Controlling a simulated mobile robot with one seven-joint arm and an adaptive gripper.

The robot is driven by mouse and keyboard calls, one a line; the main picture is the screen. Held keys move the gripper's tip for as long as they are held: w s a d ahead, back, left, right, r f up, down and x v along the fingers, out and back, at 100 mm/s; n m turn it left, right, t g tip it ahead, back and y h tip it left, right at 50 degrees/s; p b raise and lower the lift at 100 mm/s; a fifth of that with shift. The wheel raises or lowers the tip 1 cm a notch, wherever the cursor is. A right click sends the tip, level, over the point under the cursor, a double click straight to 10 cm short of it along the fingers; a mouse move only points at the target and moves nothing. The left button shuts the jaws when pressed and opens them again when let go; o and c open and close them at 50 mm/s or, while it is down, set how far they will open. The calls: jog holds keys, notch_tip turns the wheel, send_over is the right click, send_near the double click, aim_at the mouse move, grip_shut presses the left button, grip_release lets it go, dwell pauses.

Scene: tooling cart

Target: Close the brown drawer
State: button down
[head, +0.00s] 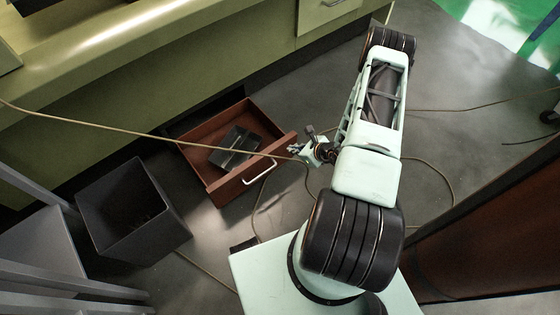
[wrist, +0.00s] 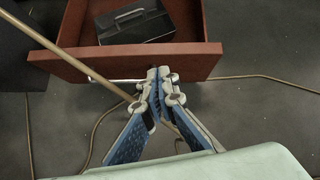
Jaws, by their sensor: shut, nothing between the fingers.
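The brown drawer (head: 226,188) is pulled out from beneath the green cabinet, with a dark metal box (head: 238,145) inside. Its front panel carries a pale bar handle (head: 262,174). In the wrist view the drawer's front panel (wrist: 90,68) crosses the top, and the dark box (wrist: 135,22) shows behind it. My gripper (head: 293,149) is by the right end of the front panel in the head view. In the wrist view my gripper (wrist: 159,74) has its fingertips together and empty, overlapping the panel's lower part. I cannot tell whether they touch it. The fingers partly hide the handle.
A black open bin (head: 130,212) stands left of the drawer. A tan cable (head: 100,126) crosses in front of the drawer in the head view; other cables lie on the grey floor. The green cabinet (head: 130,75) is behind. A brown panel (head: 490,230) stands at right.

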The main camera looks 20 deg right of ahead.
jog(key=s+f+m, duration=0.3)
jog(key=s+f, duration=0.1)
jog(key=b, duration=0.5)
send_near(274, 152)
jog(key=shift+h, duration=0.3)
jog(key=shift+a+x, duration=0.1)
jog(key=shift+x, duration=1.4)
jog(key=shift+a+x, duration=0.15)
jog(key=shift+x, duration=1.3)
jog(key=shift+s, duration=0.1)
